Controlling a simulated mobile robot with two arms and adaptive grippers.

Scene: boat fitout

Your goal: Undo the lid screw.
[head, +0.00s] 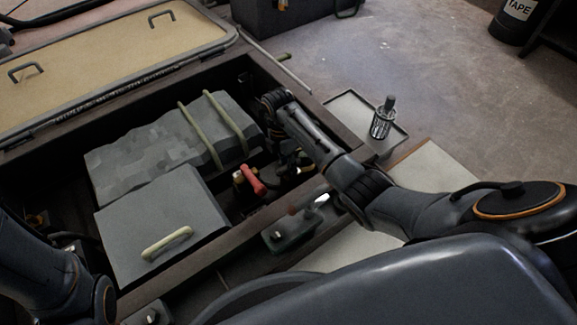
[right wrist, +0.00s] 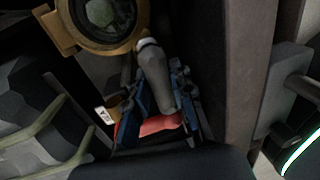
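In the right wrist view, a brass ring around a round glass lid (right wrist: 106,18) shows at the top, cut by the frame edge. My right gripper (right wrist: 162,72) has its two bluish fingers apart. A grey rounded handle-like piece (right wrist: 152,65) with a pale collar lies between them, below the ring; I cannot tell whether the fingers touch it. A red handle (right wrist: 160,125) shows behind the fingers. In the head view my right arm reaches into the open floor compartment, and my right gripper (head: 288,158) is dark and partly hidden there. No screw is clearly seen. My left gripper is out of view.
A strapped grey block (head: 150,150) and a grey box (head: 160,215) with a pale handle fill the compartment's left. The red handle (head: 255,181) is beside my gripper. A tray (head: 347,108) with a metal-and-dark item (head: 382,120) stands right of the rim. The open hatch panel (head: 100,60) lies behind.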

